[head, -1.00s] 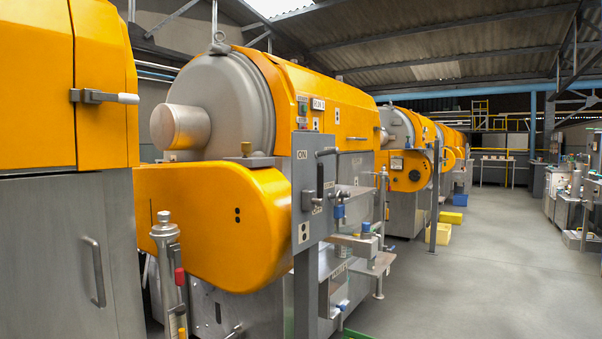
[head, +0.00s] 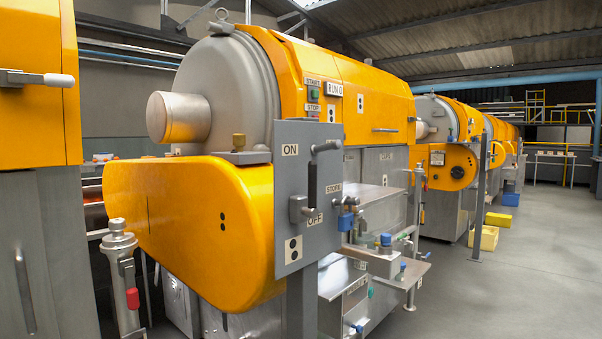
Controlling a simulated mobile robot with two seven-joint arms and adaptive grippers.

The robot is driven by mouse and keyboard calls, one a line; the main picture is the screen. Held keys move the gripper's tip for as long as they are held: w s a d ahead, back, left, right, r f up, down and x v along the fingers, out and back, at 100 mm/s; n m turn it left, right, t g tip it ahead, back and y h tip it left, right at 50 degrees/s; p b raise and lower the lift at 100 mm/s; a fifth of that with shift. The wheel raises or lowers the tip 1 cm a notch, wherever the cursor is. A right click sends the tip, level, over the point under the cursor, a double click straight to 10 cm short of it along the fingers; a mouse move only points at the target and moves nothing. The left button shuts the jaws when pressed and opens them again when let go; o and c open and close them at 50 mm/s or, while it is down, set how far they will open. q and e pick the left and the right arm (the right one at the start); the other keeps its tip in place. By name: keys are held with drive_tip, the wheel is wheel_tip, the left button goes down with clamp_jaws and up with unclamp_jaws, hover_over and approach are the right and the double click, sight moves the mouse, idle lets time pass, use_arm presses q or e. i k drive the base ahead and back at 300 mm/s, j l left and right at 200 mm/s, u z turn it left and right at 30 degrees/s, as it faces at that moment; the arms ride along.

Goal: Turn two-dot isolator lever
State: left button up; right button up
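The two-dot isolator is a grey panel (head: 285,218) on a post in front of the orange machine, at the middle of the head view. It carries an ON label at its upper left, an OFF label lower down and a two-dot plate (head: 293,249) at the bottom. The isolator lever (head: 313,183) has a dark upright bar on the panel's right side. A grey knob piece sits at the bar's lower end beside OFF, and a grey handle (head: 326,147) sticks out near its top. Neither of my grippers shows.
The orange machine cover (head: 190,225) also bears two dots and stands right behind the panel. A grey post with a red part (head: 125,275) stands at the lower left. A steel shelf (head: 372,195) juts out right of the panel.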

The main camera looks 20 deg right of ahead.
sight(311, 211)
drive_tip(key=i+l+u, duration=0.15)
drive_tip(key=l+u, duration=0.2)
drive_tip(key=l, duration=0.35)
drive_tip(key=i+l+u, duration=0.1)
drive_tip(key=l+u, duration=0.25)
drive_tip(key=l, duration=0.4)
drive_tip(key=l+u, duration=0.35)
drive_tip(key=l, duration=0.4)
